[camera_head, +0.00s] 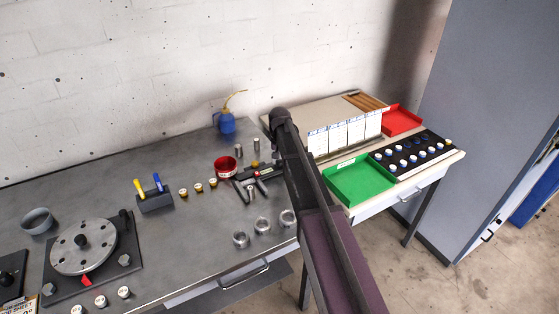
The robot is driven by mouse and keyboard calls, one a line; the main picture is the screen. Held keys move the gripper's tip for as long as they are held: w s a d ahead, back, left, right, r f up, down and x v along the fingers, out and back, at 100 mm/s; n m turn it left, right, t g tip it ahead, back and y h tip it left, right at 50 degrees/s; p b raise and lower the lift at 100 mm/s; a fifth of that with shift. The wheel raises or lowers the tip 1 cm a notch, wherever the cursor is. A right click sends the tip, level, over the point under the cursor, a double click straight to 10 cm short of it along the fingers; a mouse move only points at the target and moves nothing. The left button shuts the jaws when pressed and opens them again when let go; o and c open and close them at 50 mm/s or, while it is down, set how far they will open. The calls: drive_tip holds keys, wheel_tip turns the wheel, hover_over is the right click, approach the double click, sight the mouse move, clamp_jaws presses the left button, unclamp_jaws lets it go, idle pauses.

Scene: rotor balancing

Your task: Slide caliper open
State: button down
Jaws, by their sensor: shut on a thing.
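My gripper (246,189) is low over the right part of the grey metal bench, beside the red round container. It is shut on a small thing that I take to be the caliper. The caliper is mostly hidden by my gripper and too small to make out, so I cannot tell how far its jaws are apart. My arm comes in from the lower right and covers the bench's right edge.
The red container (225,166) stands close left of my gripper. Several metal rings (262,226) and small brass-coloured weights (198,187) are near. A rotor disc (84,246) is at left. A green tray (359,180) lies on the right table. The bench's front middle is clear.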

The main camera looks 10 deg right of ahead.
drive_tip(key=shift+c, duration=1.8)
unclamp_jaws()
drive_tip(key=s+r+n+p, duration=0.1)
drive_tip(key=s, duration=0.9)
drive_tip(key=s+n, duration=0.1)
drive_tip(key=s, duration=0.8)
drive_tip(key=s+r+n+p, duration=0.1)
drive_tip(key=s, duration=0.9)
drive_tip(key=shift+s+d+r+p, duration=0.15)
drive_tip(key=shift+s+r+p, duration=0.15)
drive_tip(key=shift+s, duration=0.05)
